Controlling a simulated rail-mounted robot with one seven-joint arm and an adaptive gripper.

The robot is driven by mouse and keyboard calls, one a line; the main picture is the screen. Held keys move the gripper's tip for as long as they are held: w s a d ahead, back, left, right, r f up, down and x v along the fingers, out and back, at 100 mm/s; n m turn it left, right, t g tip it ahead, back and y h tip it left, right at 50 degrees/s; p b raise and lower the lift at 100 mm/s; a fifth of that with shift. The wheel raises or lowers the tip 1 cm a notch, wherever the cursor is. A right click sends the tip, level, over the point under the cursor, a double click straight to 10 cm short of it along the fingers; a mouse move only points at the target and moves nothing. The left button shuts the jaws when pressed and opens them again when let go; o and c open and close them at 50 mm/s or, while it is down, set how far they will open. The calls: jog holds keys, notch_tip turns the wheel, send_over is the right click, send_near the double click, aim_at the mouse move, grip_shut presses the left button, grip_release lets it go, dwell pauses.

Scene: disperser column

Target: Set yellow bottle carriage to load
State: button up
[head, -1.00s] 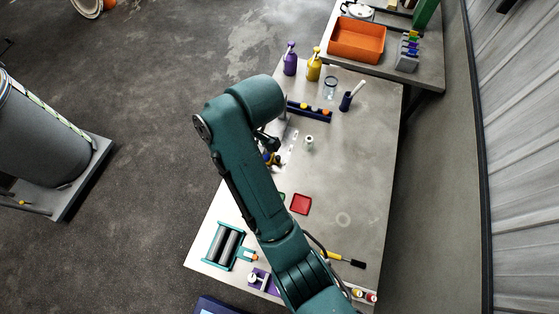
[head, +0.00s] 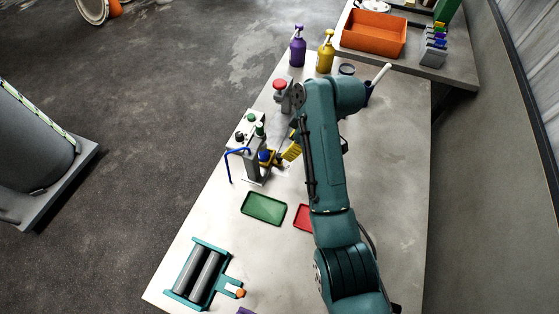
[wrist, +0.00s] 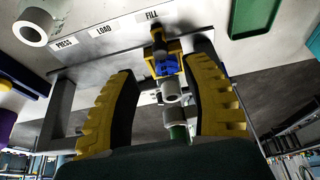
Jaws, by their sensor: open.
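The disperser (head: 250,160) is a grey unit with green knobs and a blue hose, left of my arm in the head view. Its carriage (head: 266,156) shows yellow and blue at its right side. In the wrist view a strip reads PRESS, LOAD (wrist: 103,31) and FILL (wrist: 151,15). The yellow and blue carriage (wrist: 168,66) stands beside the FILL label. My gripper (wrist: 163,72) is open, with one yellow-padded finger on each side of the carriage; I cannot tell whether they touch it. In the head view only part of my gripper (head: 291,152) shows, right of the carriage.
A green tray (head: 264,208) and a partly hidden red tray (head: 302,217) lie in front. Purple (head: 298,47) and yellow (head: 326,52) pump bottles and a red button (head: 280,85) are behind. A teal roller frame (head: 200,273) is at front left. The table's right side is clear.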

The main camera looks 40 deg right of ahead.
aim_at(280, 159)
jog(key=b+x, duration=0.2)
jog(key=x, duration=0.7)
jog(key=shift+w+f, duration=0.15)
grip_shut()
